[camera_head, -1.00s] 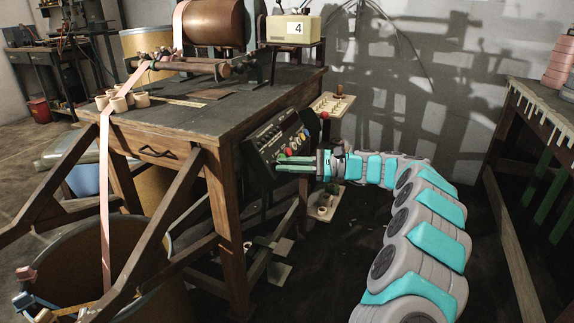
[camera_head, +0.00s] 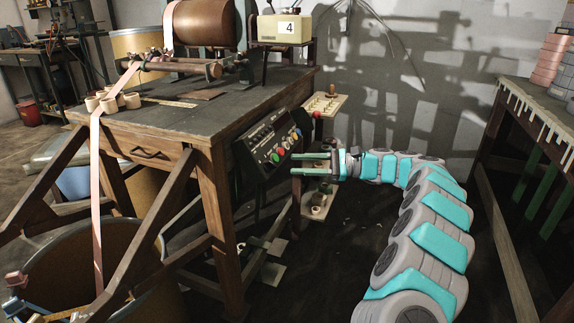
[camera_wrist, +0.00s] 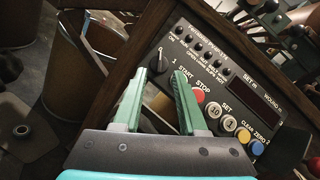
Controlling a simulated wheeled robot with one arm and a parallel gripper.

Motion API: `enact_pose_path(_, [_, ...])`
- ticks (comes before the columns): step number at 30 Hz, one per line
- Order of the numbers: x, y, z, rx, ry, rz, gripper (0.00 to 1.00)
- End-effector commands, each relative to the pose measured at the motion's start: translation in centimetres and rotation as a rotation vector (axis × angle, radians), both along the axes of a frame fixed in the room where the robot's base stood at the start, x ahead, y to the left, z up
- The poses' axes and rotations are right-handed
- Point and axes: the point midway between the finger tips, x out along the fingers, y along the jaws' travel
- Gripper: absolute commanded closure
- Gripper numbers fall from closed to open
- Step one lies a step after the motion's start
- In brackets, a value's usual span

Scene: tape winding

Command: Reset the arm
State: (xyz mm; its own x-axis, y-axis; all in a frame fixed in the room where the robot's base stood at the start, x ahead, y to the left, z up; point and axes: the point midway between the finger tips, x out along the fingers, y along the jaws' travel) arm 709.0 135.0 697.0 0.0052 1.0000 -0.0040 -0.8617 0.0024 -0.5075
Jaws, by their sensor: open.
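My gripper (camera_head: 294,163) has two green fingers and is open and empty. In the head view it is level, just right of and slightly below the black control panel (camera_head: 262,148) on the bench's side. A small gap shows between the fingertips and the panel. In the wrist view my gripper (camera_wrist: 161,74) points toward the panel (camera_wrist: 240,75). The grey and teal arm curves out from the lower right.
A pegged shelf (camera_head: 327,104) hangs behind my gripper. Another table (camera_head: 540,95) stands right. Open floor lies between the bench and my arm.

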Motion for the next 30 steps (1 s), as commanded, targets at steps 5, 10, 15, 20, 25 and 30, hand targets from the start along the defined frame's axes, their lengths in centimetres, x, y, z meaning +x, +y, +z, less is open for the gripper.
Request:
enact_pose_path(5, [0.0,-1.7,-0.1,-0.001,0.002,0.002,0.59])
enact_pose_path(10, [-0.1,-1.7,-0.1,-0.001,0.001,0.003,0.59])
enact_pose_path(15, [-0.3,-1.5,0.2,-0.002,-0.003,0.008,0.59])
enact_pose_path(20, [-2.3,0.4,1.8,-0.027,-0.031,0.049,0.59])
enact_pose_path(25, [-7.2,3.7,4.0,-0.095,-0.094,0.139,0.59])
enact_pose_path(30, [-12.8,6.1,5.0,-0.197,-0.171,0.229,0.59])
